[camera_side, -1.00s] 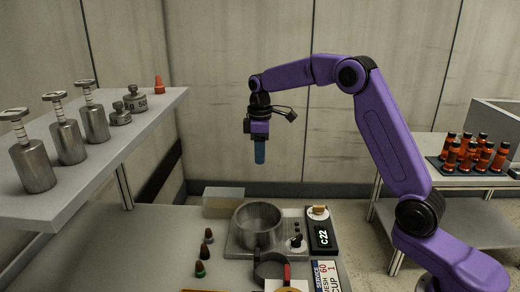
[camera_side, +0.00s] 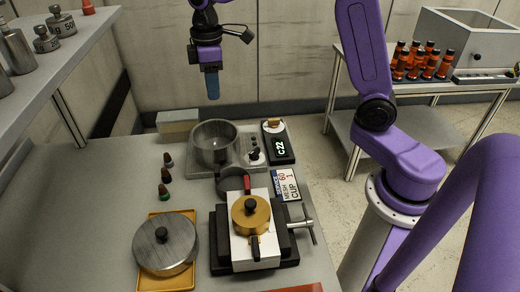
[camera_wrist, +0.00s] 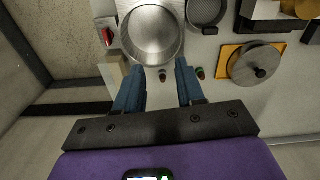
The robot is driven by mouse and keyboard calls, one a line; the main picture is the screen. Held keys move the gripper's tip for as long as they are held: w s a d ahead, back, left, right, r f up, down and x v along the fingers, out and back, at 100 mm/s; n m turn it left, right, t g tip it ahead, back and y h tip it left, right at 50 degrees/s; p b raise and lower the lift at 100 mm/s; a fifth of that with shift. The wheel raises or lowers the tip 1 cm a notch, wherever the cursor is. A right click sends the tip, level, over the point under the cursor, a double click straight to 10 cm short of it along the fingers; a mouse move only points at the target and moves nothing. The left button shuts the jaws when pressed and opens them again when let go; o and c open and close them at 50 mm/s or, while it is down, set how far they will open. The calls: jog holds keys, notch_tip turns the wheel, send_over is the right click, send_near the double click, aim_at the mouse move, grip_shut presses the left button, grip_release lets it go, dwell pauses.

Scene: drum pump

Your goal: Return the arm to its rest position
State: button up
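My gripper (camera_side: 212,85) hangs in the air above the metal bowl (camera_side: 213,150), fingers pointing down. In the wrist view its two blue fingers (camera_wrist: 158,88) are well apart, with nothing between them. The bowl (camera_wrist: 152,35) shows beyond the fingertips. My arm is raised, and its upper part is cut off by the top of the side view.
Below stand a vise with a white block and brass part (camera_side: 250,214), a mesh cup (camera_side: 232,181), a round metal lid (camera_side: 166,243) on an orange tray (camera_side: 165,283), and small coloured cones (camera_side: 166,176). A shelf with weights is left; orange bottles (camera_side: 421,62) stand right.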

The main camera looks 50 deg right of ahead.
jog(key=s+d+f+n, duration=0.1)
jog(key=s+f, duration=0.1)
jog(key=s, duration=1.3)
jog(key=s+d+f+n, duration=0.1)
jog(key=s+f, duration=0.1)
jog(key=s, duration=1.4)
jog(key=shift+d, duration=0.2)
